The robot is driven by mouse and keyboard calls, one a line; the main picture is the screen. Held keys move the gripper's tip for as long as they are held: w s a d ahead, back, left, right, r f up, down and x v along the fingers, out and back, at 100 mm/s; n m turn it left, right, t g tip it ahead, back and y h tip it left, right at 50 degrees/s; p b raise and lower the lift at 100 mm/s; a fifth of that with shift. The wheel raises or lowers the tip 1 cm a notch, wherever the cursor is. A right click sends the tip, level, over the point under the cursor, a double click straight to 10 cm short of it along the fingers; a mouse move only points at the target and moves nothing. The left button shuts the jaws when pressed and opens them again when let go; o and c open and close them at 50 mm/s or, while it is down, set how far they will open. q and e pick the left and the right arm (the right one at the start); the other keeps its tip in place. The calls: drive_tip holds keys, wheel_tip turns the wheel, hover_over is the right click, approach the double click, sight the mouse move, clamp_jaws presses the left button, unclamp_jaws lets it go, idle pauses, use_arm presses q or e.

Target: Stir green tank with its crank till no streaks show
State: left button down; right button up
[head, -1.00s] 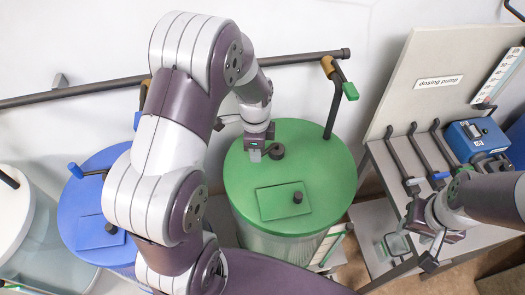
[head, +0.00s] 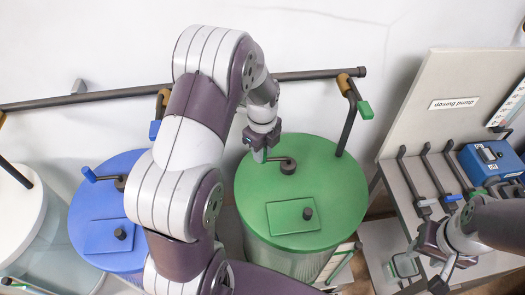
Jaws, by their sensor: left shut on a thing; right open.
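The green tank (head: 330,215) stands at centre with a round green lid, a small square hatch and a knob. Its crank (head: 288,166) has a dark hub near the back left of the lid, with a short arm reaching left. My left gripper (head: 262,156) points down, shut on the crank's handle end, left of the hub. The handle itself is mostly hidden by the fingers. Only a narrow part of the clear tank wall shows below the lid, and I cannot tell whether streaks are in it.
The blue tank (head: 85,215), with its own crank, stands left, partly behind my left arm. A white-lidded tank (head: 15,215) is further left. A dark pipe (head: 310,74) with a green-handled valve runs behind.

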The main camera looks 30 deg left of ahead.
use_arm(q)
drive_tip(key=shift+w, duration=0.1)
idle(0.3)
drive_tip(key=c, duration=0.9)
unclamp_jaws()
drive_tip(key=shift+r, duration=0.1)
drive_tip(key=shift+r+b, duration=0.3)
drive_tip(key=shift+r, duration=0.1)
wheel_tip(320, 180, up, 6)
drive_tip(key=shift+r+b, duration=0.2)
drive_tip(key=shift+b, duration=0.85)
wheel_tip(320, 180, up, 6)
drive_tip(key=p, duration=0.3)
drive_tip(key=shift+f, duration=0.25)
